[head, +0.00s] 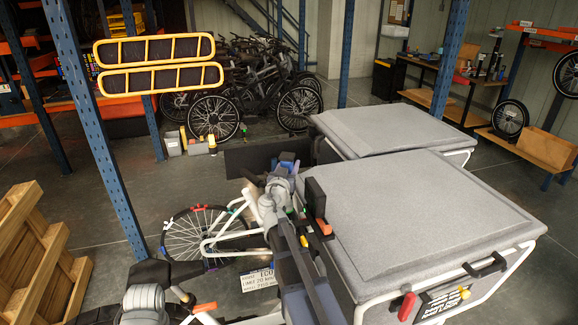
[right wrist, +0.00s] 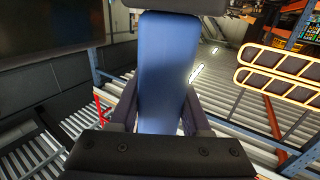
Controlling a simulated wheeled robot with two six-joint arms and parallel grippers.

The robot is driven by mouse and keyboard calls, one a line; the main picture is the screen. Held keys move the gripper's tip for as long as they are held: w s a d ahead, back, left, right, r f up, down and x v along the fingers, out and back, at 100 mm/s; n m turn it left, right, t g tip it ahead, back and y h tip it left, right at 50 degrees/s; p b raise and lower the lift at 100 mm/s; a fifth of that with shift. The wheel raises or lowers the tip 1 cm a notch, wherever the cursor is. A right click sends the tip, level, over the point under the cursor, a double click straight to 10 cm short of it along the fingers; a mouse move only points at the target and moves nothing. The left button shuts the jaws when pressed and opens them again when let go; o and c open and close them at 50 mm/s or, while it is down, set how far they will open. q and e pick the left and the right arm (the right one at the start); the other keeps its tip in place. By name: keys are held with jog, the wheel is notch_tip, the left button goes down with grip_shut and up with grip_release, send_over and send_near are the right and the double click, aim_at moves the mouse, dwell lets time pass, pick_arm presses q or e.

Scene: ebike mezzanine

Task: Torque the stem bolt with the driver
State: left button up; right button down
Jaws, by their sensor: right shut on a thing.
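In the right wrist view my right gripper (right wrist: 160,112) is shut on a blue thing, which looks like the driver (right wrist: 166,70). The driver's broad blue body stands between the two fingers, with a dark part across its far end. In the head view my right arm reaches up the middle to the front of a white-framed cargo bike (head: 217,238), beside the grey box lid. The stem bolt cannot be made out. A grey joint of my left arm shows at the lower left; I cannot see its gripper.
Two large grey-lidded cargo boxes (head: 420,225) (head: 385,130) fill the right side. A wooden crate (head: 35,255) stands at left, near a blue rack post (head: 100,140). Parked bikes (head: 260,85) stand behind. Open floor lies left of the bike.

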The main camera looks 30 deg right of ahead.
aim_at(289, 153)
jog(key=shift+r+p, duration=2.3)
jog(key=shift+r, duration=0.15)
